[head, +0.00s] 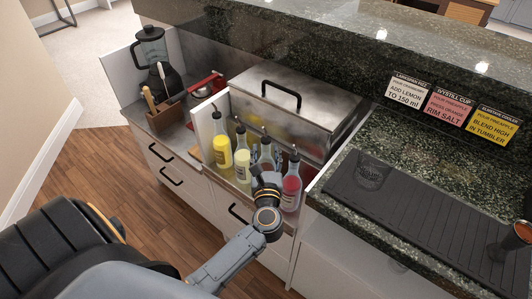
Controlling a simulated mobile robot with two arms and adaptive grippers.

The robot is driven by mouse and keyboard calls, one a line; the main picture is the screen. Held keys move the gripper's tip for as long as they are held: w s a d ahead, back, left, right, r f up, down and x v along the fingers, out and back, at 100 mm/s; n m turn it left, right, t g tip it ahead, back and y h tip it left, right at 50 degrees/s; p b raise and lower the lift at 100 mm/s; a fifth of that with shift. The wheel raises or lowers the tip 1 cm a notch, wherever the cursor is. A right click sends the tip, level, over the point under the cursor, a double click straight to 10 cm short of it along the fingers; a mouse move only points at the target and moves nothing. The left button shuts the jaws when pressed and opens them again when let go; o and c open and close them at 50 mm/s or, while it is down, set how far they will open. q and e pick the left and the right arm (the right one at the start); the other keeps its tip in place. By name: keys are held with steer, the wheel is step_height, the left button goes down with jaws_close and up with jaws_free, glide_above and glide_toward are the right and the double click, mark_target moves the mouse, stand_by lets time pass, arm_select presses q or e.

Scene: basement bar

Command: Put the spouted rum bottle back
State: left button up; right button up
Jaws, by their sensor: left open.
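A row of spouted bottles stands upright on the low counter in the head view: a yellow one (222,152), a pale yellow one (242,166), a clear one with a label (266,152) and a red one (291,190). Their labels are too small to read, so I cannot tell for sure which is the rum. My left gripper (265,180) is open in front of the clear bottle and hides its lower part. I cannot tell whether it touches the bottle. The red bottle is close on its right. My right gripper is not in view.
A steel box with a black handle (290,100) stands behind the bottles. A blender (152,55) and a wooden utensil holder (166,116) are at the left. A dark bar mat (430,215) lies on the higher granite counter, with a dark cup (512,242) at the right edge.

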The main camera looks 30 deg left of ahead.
arm_select(q)
steer(key=shift+r, duration=0.15)
steer(key=b+v, duration=0.1)
steer(key=v, duration=0.6)
steer(key=shift+s+d, duration=0.2)
steer(key=shift+s, duration=0.05)
